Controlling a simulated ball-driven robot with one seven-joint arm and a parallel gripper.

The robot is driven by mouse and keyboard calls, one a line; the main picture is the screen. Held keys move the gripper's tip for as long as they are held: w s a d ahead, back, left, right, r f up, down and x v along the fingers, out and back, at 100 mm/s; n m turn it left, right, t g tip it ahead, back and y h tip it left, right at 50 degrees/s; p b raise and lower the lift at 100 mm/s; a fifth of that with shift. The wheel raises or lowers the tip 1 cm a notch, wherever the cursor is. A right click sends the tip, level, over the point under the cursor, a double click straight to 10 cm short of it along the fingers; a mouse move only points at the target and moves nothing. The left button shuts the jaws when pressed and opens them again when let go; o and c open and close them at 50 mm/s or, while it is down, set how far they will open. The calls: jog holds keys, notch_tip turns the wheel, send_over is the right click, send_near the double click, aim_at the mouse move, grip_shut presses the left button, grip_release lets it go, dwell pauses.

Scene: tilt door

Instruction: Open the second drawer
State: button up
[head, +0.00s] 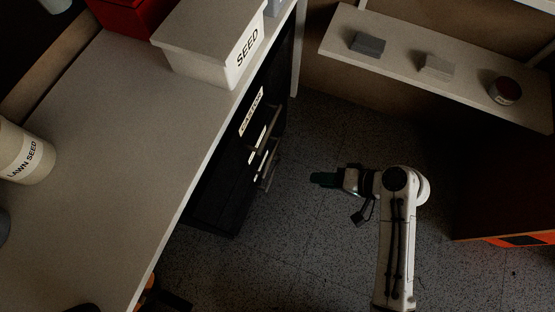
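A black drawer cabinet (226,192) stands under the light countertop, its front turned to the right. Metal bar handles and white labels show on its front. The upper handle (264,133) is beside the top label, and a lower handle (269,165) is below it. The drawers look shut, though the steep view hides much of their fronts. My gripper (318,179) is to the right of the cabinet, pointing left towards its front. It is apart from the handles and holds nothing that I can see. Its fingers are dark and small, so their opening is unclear.
The countertop (110,120) carries a SEED bin (215,50), a red box (128,14) and a LAWN SEED container (24,152). A wall shelf (400,62) is at the back right. A dark brown panel with orange (505,240) stands at right. Speckled floor between is clear.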

aim_at(272, 156)
jog(key=w+a+f+m+t+y+b, duration=0.1)
jog(key=w+a+f+y+b, duration=0.1)
jog(key=w+f+b, duration=0.35)
jog(key=w+a+f+m+t+y+b, duration=0.1)
jog(key=w+a+f+y+b, duration=0.15)
jog(key=f+b, duration=0.45)
jog(key=b+x, duration=0.1)
jog(key=x, duration=0.2)
jog(key=r+b+x, duration=0.1)
jog(key=b+x, duration=0.1)
jog(key=x, duration=0.2)
jog(key=b+x, duration=0.2)
jog(key=x, duration=0.2)
jog(key=shift+a+r, duration=0.1)
jog(key=shift+r, duration=0.1)
jog(key=shift+c, duration=0.4)
grip_shut()
